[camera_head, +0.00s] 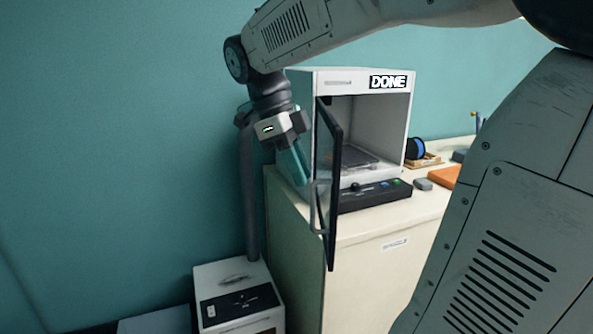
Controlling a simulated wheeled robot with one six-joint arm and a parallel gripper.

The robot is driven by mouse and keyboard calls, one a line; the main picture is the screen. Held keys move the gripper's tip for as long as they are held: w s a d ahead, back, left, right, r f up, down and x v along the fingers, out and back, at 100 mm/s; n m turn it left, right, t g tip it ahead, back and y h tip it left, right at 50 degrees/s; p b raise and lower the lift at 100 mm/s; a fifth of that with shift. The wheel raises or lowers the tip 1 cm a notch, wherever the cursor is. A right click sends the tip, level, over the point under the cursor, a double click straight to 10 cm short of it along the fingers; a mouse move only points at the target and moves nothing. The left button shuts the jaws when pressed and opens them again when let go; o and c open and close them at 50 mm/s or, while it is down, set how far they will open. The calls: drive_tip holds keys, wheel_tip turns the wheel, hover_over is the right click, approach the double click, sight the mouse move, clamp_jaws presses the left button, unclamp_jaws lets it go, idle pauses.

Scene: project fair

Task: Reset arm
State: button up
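My gripper (294,162) hangs at the end of my arm, to the left of the open door, pointing down and slightly right. Its end shows as a narrow teal shape, and I cannot make out two separate fingers or anything held. A white box-shaped machine (302,78) with a "DONE" sign (388,82) stands on a cabinet. Its dark-framed glass door (335,185) stands open towards me. A flat dark plate (352,160) lies inside the machine. My gripper is outside the chamber.
The cream cabinet (375,280) has a white unit (236,292) on the floor to its left, with a dark hose (249,200) rising from it. A blue spool (415,148) and an orange item (445,176) lie at right. The teal wall is behind.

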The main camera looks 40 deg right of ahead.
idle(0.3)
drive_tip(key=s+a+f+n+t+y, duration=0.1)
drive_tip(key=s+a+f+n+t, duration=0.3)
drive_tip(key=n, duration=1.1)
drive_tip(key=w+a+f+n+t+y, duration=0.15)
drive_tip(key=a+n+t, duration=0.45)
drive_tip(key=n, duration=0.8)
drive_tip(key=s+f+g, duration=0.5)
drive_tip(key=s, duration=0.3)
drive_tip(key=shift+s+a+n, duration=0.15)
drive_tip(key=shift+s+n, duration=0.15)
drive_tip(key=shift+s, duration=0.1)
